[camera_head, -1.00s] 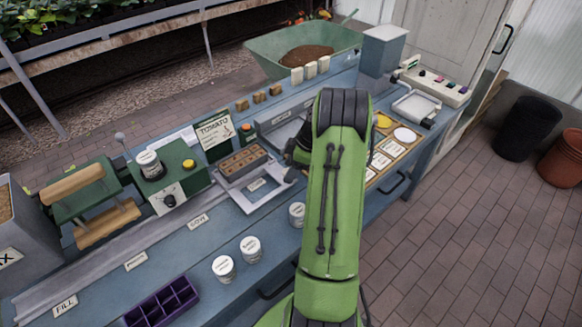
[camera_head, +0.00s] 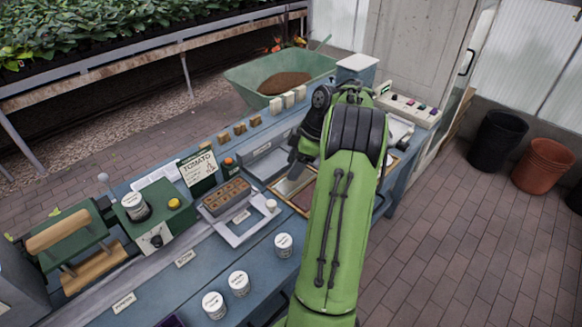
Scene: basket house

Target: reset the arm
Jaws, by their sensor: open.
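My green arm (camera_head: 335,215) reaches from the bottom edge up over the right part of the blue workbench. Its black wrist bends down on the left side of the arm. My dark gripper (camera_head: 298,158) hangs above the bench near a wood-framed panel (camera_head: 292,190). It is open, and I see nothing held in it. The fingertips are small and partly hidden by the wrist. The arm covers part of the bench behind it.
On the bench stand a brown seed tray (camera_head: 226,196), a tomato sign (camera_head: 198,172), a green machine (camera_head: 155,218) and several labelled white cups (camera_head: 238,283). A green wheelbarrow (camera_head: 245,80) stands behind. The brick floor (camera_head: 450,240) at right is clear, with a black bin (camera_head: 497,140) beyond.

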